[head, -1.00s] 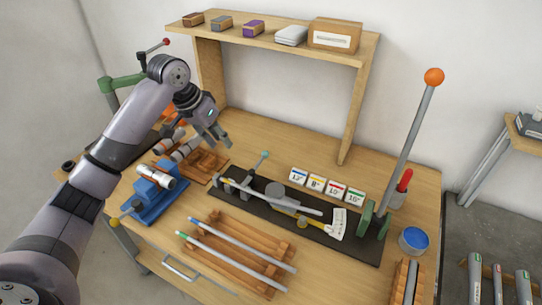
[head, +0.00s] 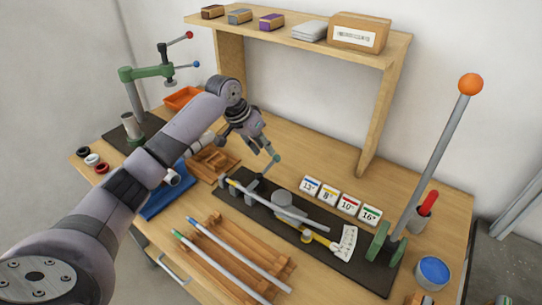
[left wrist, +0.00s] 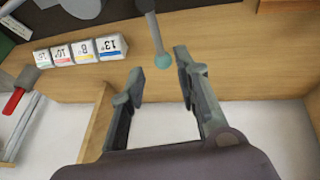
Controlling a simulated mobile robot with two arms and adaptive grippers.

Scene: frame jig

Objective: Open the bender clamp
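The tube bender sits on a dark base plate (head: 368,276) on the bench, with a grey round die (head: 282,199) and a grey bar (head: 305,219) across it. Its clamp lever stands up at the plate's left end and carries a teal knob (head: 276,158). My left gripper (head: 266,150) is just beside the knob in the head view. In the left wrist view, my left gripper (left wrist: 158,74) is open, and the teal knob (left wrist: 163,61) shows between its fingertips, with the grey lever rod above it. I cannot tell whether they touch. My right gripper is not in view.
Number cards (head: 341,201) stand behind the bender. A wooden rack (head: 215,262) with two tubes lies in front. A tall orange-knobbed lever (head: 436,140) rises at the right, near a blue tin (head: 432,272). A shelf (head: 392,48) overhangs the back.

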